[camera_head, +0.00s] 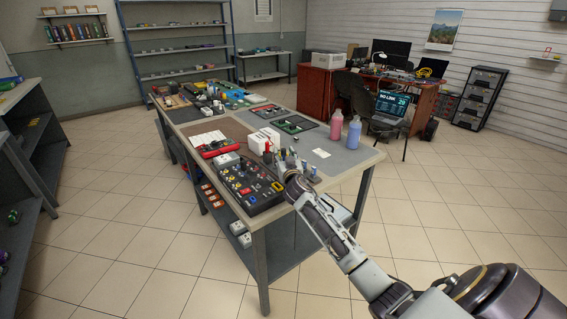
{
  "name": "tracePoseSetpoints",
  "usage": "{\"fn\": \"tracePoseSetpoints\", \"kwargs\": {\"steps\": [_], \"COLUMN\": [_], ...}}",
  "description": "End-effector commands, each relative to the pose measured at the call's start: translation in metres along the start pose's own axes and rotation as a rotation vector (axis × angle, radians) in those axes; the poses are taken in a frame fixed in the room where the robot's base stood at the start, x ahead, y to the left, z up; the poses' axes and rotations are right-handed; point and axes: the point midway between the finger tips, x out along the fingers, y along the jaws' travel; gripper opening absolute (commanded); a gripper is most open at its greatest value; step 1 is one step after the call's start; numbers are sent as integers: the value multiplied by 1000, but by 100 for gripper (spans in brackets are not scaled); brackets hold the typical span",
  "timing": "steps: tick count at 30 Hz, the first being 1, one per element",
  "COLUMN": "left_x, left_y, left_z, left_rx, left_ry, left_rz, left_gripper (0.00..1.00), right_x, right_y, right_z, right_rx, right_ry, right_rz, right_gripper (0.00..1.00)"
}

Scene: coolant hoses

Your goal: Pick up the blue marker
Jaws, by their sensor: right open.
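My right arm reaches in from the lower right. Its gripper (289,163) is open over the near right part of the workbench (345,163), among small upright items. A small bluish upright item (313,172) stands just right of the gripper; it may be the blue marker, but it is too small to tell. The gripper and wrist hide part of the bench top there. My left gripper is not in view.
A black connector panel (250,189) lies left of the gripper, with white boxes (258,142) behind it. A pink bottle (336,126) and a blue bottle (354,133) stand at the bench's right edge. The grey mat between has free room.

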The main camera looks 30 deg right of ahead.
Motion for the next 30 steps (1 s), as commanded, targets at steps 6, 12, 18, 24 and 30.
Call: {"fn": "tracePoseSetpoints", "kwargs": {"steps": [6, 12, 18, 24, 30], "left_x": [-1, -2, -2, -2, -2], "left_y": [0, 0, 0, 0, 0], "left_z": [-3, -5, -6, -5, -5], "left_rx": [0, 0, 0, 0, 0], "left_ry": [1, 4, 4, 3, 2], "left_rz": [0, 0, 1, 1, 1], "left_gripper": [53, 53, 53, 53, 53], "right_x": [14, 16, 16, 16, 16], "right_y": [0, 0, 0, 0, 0], "right_z": [0, 0, 0, 0, 0], "right_rx": [-1, 0, 0, 0, 0], "right_ry": [1, 0, 0, 0, 0], "right_rz": [0, 0, 0, 0, 0], "right_gripper": [43, 43, 43, 39, 14]}}
